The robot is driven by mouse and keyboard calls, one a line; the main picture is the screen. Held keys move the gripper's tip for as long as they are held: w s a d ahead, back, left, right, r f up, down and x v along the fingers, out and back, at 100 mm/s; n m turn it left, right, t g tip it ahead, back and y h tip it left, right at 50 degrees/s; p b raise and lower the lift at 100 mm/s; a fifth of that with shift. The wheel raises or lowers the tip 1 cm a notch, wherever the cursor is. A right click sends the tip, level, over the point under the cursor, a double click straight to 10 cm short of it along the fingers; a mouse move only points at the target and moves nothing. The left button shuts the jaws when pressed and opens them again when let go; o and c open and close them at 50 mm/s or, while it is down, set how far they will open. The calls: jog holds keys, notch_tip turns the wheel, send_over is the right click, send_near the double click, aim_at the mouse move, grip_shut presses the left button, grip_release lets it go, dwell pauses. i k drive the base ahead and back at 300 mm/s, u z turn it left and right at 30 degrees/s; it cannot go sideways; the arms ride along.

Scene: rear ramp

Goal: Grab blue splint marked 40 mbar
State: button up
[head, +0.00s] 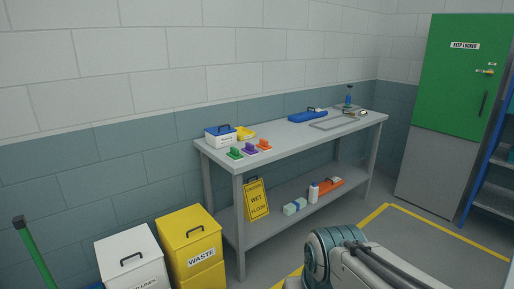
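A long flat blue item (306,116) lies on the grey workbench (222,158), towards the back of its top and right of the middle. It could be the blue splint, but no 40 mbar marking can be read at this size. A small dark part shows at its upper edge. An orange item (328,187) of similar long shape lies on the bench's lower shelf. Part of my arm shows at the bottom, in front of the bench. My gripper is not in view.
A white box with blue lid (220,140), small coloured blocks (250,148) and a grey tray (326,125) share the benchtop. A yellow wet-floor sign (257,200) leans below. A yellow waste bin (190,240) stands left, a green cabinet (455,80) right.

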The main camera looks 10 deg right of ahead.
aim_at(314, 114)
jog(key=z, duration=0.25)
jog(key=i, duration=0.45)
jog(key=z, duration=0.9)
jog(key=i, duration=1.65)
jog(key=z, duration=0.45)
jog(key=i, duration=1.6)
jog(key=u, duration=0.7)
jog(key=i, duration=1.25)
jog(key=u, duration=1.5)
jog(key=i, duration=0.65)
jog(key=u, duration=0.4)
